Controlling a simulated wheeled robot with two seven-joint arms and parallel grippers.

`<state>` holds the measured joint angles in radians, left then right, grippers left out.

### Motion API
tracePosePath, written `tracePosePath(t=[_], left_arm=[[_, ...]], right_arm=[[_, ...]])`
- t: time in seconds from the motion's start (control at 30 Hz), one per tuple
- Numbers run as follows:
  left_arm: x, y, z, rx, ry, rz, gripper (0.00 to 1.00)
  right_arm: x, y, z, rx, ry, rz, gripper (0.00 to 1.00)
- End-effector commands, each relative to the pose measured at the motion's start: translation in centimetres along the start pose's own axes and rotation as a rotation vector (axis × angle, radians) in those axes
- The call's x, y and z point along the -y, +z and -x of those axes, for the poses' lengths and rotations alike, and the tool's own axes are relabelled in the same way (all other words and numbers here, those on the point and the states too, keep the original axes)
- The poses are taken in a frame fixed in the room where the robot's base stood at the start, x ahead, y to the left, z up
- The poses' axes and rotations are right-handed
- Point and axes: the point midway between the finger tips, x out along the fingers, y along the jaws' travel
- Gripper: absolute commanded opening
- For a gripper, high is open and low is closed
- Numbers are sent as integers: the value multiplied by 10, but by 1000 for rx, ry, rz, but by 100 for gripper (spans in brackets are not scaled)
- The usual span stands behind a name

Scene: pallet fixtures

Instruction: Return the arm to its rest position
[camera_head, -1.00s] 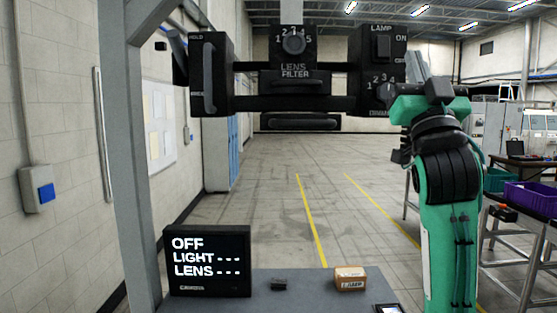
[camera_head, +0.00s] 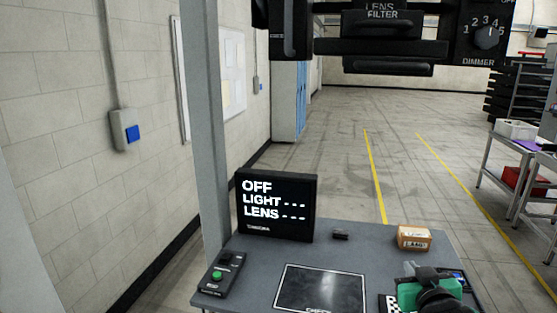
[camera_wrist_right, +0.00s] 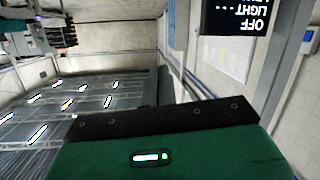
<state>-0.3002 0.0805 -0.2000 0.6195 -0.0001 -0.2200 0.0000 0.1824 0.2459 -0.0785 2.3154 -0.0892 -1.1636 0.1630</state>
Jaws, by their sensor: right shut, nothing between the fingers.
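My right arm's green and black end, with its gripper (camera_head: 432,290), is low at the bottom right of the head view, over the right front part of the grey table (camera_head: 245,243). The gripper is shut and empty; its fingertips are hard to make out. It is well below and apart from the black control rig (camera_head: 390,47) with its dimmer knob (camera_head: 487,37). The right wrist view shows a green housing (camera_wrist_right: 170,155) with a black edge across the bottom. My left gripper is in neither view.
On the table stand a black display (camera_head: 277,232) reading OFF, LIGHT and LENS, a small box (camera_head: 413,237), a dark block (camera_head: 340,234), a button box (camera_head: 222,274) and a dark panel (camera_head: 320,288). A grey post (camera_head: 207,130) rises at the left. Open floor lies beyond.

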Motion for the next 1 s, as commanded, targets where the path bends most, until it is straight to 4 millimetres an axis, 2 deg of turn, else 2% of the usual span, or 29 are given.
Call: tracePosePath(t=[0.03,0.1,0.27,0.4,0.5,0.6,0.87,0.9,1.0], left_arm=[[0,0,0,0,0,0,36],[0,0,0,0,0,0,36],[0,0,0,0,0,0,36],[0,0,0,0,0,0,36],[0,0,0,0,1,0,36],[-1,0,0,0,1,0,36],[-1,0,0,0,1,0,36],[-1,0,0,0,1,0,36],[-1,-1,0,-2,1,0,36]], right_arm=[[8,32,7,74,-18,5,0],[18,72,19,172,-40,14,0],[37,156,59,392,-92,34,0],[52,222,106,585,-142,51,0],[60,258,140,704,-175,62,0],[66,284,170,802,-204,67,0],[75,331,240,1007,-267,80,0],[77,339,244,1027,-273,82,0],[83,365,225,1030,-272,84,0]])
